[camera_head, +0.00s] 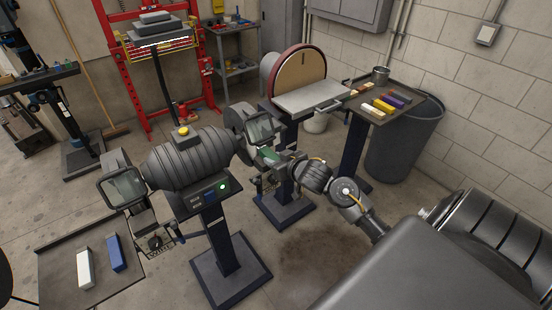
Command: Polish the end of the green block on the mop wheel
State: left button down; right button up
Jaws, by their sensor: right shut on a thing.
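A bench polisher (188,158) with a ribbed grey motor stands on a pedestal in the middle. It has a guarded wheel at each end; the right one (238,118) and the left one (114,166) are both partly hidden by housings and clear shields. I cannot tell which is the mop wheel. My right gripper (267,159) is shut on the green block (267,152), just below and right of the right wheel's shield. Only a little green shows. Whether the block's end touches the wheel cannot be seen. My left gripper is not in view.
A tray table (60,262) at lower left carries a white block (85,270) and a blue block (116,253). A disc sander (299,75) and a table of coloured bars (385,103) stand behind my right arm. A grey bin (408,140) is at right.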

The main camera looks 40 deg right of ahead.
pick_arm(q)
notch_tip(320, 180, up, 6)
jog(key=p, duration=0.6)
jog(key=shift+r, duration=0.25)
dwell(6.9)
